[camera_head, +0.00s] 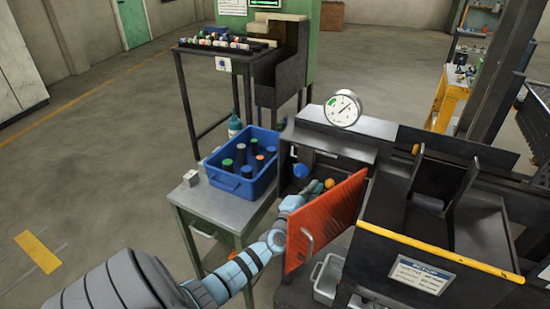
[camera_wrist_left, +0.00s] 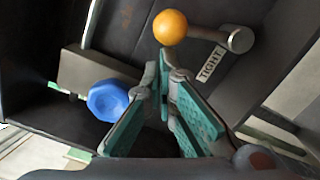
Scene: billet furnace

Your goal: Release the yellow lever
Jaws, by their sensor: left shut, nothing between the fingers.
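The yellow lever has a round orange-yellow knob (camera_head: 329,183) inside the open-fronted housing, left of the red door. In the left wrist view the knob (camera_wrist_left: 170,27) sits on a short metal arm with a cylindrical pivot (camera_wrist_left: 238,40), beside a label reading "TIGHT". My left gripper (camera_head: 315,187) reaches into the housing. In its wrist view the gripper (camera_wrist_left: 165,70) is shut and empty, its tips just below the knob with a small gap in the picture. Whether they touch it in depth, I cannot tell. My right gripper is not in view.
A blue knob (camera_head: 300,171) is just left of my gripper, also in the wrist view (camera_wrist_left: 107,103). The orange-red door (camera_head: 327,222) stands open close to my forearm's right. A blue bin (camera_head: 241,183) of cylinders sits on the left table. A gauge (camera_head: 342,108) stands above.

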